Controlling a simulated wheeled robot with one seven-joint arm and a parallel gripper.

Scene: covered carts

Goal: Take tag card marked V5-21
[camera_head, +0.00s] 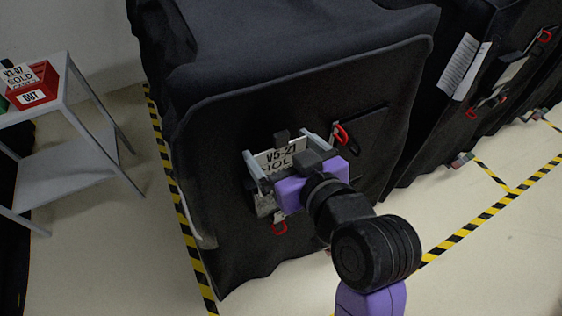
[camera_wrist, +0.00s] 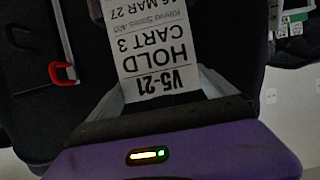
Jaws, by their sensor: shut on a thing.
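The white tag card marked V5-21 (camera_head: 272,160) reads HOLD and sits in front of the black covered cart (camera_head: 235,120). The wrist view shows the card (camera_wrist: 150,50) upside down, with CART 3 and a date on it. My gripper (camera_head: 283,146) is shut on the card, with a grey finger along each side of it. My purple gripper body hides the card's lower part in the head view. I cannot tell whether the card still touches its holder on the cover.
A second covered cart (camera_head: 420,140) with white sheets stands at right. A grey table (camera_head: 60,160) at left bears a red OUT box (camera_head: 48,88) with a V3-07 SOLD card (camera_head: 18,76).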

